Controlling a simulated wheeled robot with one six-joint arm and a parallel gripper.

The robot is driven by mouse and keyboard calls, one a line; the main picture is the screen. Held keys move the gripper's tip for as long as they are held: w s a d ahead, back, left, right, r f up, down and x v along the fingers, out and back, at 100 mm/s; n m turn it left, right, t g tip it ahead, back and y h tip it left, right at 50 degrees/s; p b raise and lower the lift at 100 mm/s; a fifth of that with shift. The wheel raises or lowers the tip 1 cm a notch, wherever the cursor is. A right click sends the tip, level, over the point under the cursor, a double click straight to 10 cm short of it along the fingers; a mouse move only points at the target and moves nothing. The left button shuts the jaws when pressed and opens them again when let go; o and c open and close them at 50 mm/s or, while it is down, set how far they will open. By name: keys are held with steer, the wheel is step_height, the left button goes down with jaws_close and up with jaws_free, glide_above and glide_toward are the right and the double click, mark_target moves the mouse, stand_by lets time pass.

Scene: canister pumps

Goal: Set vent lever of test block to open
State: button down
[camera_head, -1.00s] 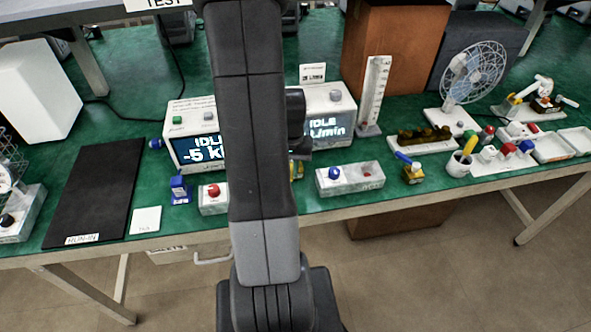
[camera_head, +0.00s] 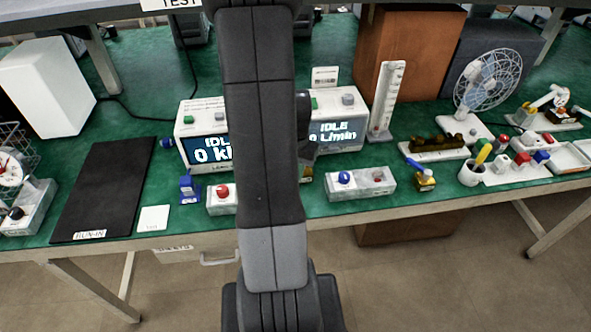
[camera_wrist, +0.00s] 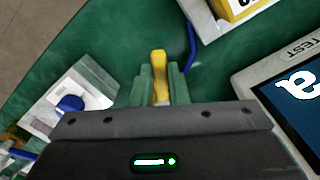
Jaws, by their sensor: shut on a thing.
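In the wrist view my gripper (camera_wrist: 160,84) has its two green fingers closed on a yellow lever (camera_wrist: 159,62), whose upper end shows between and beyond the fingertips. I take this to be the vent lever. The block under it is hidden by the gripper body, so I cannot tell its exact setting. In the head view my arm covers the gripper and most of this spot. Only a small yellow part (camera_head: 306,173) shows just right of the arm. The left display (camera_head: 207,152) reads IDLE and 0, partly covered. The right display (camera_head: 333,133) reads IDLE and 0 L/min.
A white block with a blue knob (camera_head: 360,184) stands right of the arm. A red-button box (camera_head: 221,199) and a blue part (camera_head: 189,188) stand left of it. A blue hose (camera_wrist: 191,45) runs near the fingers. A black mat (camera_head: 103,190) lies bare at left.

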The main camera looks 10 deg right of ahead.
steer(key=c, duration=1.4)
jaws_free()
step_height(320, 180, up, 14)
steer(key=shift+f, duration=0.2)
step_height(320, 180, down, 14)
steer(key=shift+r, duration=0.15)
steer(key=shift+r, duration=0.1)
steer(key=shift+f, duration=0.25)
steer(key=shift+d+r+n, duration=0.1)
steer(key=shift+r+n, duration=0.1)
steer(key=shift+n, duration=0.2)
steer(key=shift+s+d+n+p, duration=0.2)
steer(key=shift+d+n+p, duration=0.15)
steer(key=shift+n, duration=0.45)
stand_by(0.5)
